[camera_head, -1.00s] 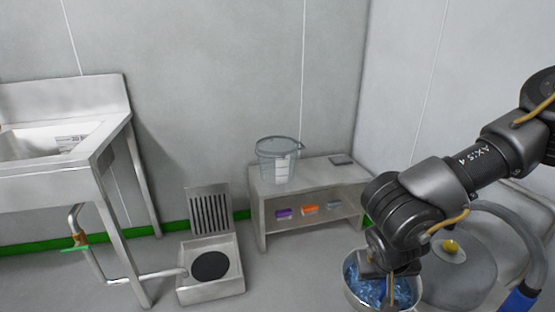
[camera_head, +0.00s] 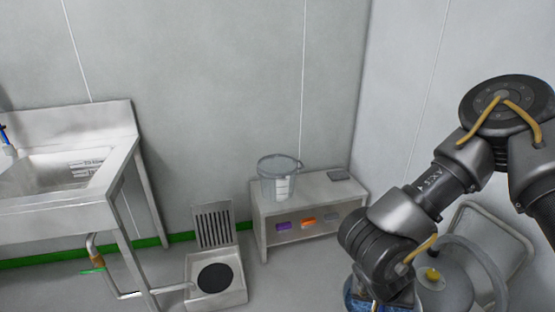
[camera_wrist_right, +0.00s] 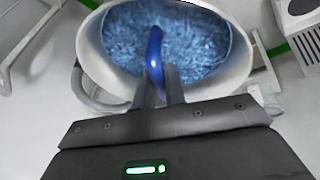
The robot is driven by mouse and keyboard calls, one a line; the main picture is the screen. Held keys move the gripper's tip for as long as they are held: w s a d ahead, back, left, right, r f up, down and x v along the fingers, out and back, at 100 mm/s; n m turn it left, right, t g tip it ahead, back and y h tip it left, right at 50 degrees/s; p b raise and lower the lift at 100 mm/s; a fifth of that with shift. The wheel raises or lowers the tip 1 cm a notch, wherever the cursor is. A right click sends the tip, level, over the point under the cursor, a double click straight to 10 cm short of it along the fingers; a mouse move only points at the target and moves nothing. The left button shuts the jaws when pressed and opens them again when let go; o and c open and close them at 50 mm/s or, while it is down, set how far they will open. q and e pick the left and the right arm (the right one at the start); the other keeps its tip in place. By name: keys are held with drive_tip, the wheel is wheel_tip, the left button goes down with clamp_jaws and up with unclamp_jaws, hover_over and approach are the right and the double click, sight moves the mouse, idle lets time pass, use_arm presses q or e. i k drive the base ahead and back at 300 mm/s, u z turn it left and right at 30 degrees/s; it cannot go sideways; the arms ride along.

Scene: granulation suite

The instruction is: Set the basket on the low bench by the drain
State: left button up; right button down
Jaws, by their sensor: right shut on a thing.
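The basket is a round, pale-rimmed container with blue contents (camera_wrist_right: 200,45). It also shows partly at the bottom edge of the head view (camera_head: 350,296), mostly cut off or behind my arm. My right gripper (camera_wrist_right: 158,85) is shut on its blue handle (camera_wrist_right: 154,50), and the basket hangs in front of the fingers. The low bench (camera_head: 262,222) stands against the back wall, to the left of my right arm. The drain (camera_head: 214,277), a square metal basin with a dark round disc, is on the floor left of the bench. My left gripper is out of view.
A clear bucket (camera_head: 277,183) stands on the bench's left part; a flat grey item (camera_head: 339,175) lies at its right rear. Bare top lies between them. The lower shelf holds small coloured items. A slotted grate (camera_head: 214,227) stands behind the drain. A sink (camera_head: 70,180) is left.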

sight(314, 190)
drive_tip(key=z, duration=0.3)
drive_tip(key=i, duration=1.3)
drive_tip(key=u, duration=0.95)
drive_tip(key=i, duration=0.6)
drive_tip(key=u, duration=0.7)
